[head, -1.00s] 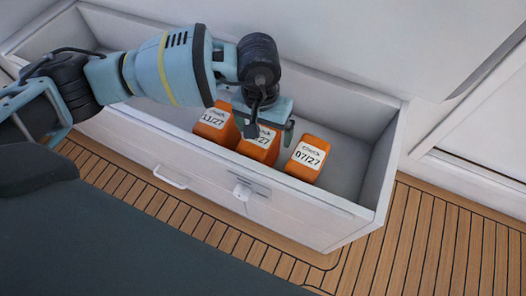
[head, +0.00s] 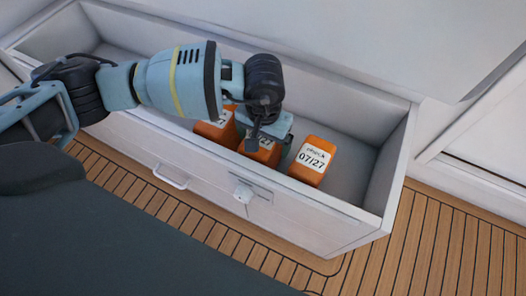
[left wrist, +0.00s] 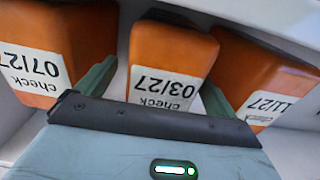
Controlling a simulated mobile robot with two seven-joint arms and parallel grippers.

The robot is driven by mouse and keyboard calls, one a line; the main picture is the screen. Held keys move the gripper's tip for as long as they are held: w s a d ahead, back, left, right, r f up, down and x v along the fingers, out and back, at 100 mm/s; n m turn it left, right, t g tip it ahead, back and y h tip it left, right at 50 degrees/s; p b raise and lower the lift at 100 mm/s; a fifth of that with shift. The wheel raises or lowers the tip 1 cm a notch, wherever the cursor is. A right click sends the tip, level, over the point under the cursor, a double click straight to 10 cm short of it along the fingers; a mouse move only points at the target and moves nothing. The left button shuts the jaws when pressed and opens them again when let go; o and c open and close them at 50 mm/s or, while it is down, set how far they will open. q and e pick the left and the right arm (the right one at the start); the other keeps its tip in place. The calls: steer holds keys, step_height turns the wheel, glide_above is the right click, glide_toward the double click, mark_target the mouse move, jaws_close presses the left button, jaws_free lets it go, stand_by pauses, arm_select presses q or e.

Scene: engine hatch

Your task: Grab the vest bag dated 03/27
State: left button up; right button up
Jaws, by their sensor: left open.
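The orange vest bag dated 03/27 (left wrist: 170,55) stands in the middle of the left wrist view, its label upside down. In the head view the middle bag (head: 262,154) is partly hidden by my left gripper (head: 267,143). My left gripper (left wrist: 155,90) is open, with one finger on each side of the 03/27 bag; I cannot tell whether they touch it. The bag dated 07/27 (head: 312,161) stands to the right in the head view. The bag dated 11/27 (left wrist: 262,78) is at the right of the left wrist view. My right gripper is not in view.
The bags stand in an open white drawer (head: 345,205) with raised walls and a handle on its front. The drawer is clear to the right of the 07/27 bag. A slatted wooden floor (head: 430,245) lies in front.

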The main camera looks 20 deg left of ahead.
arm_select(q)
step_height(320, 180, down, 4)
steer(key=shift+a+r+b, duration=0.15)
steer(key=shift+r+b, duration=0.05)
steer(key=shift+b, duration=0.3)
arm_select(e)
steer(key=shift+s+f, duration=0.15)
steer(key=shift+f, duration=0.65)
arm_select(q)
steer(key=shift+c, duration=0.3)
steer(key=shift+w, duration=0.1)
steer(key=c, duration=1.4)
steer(key=shift+r, duration=0.1)
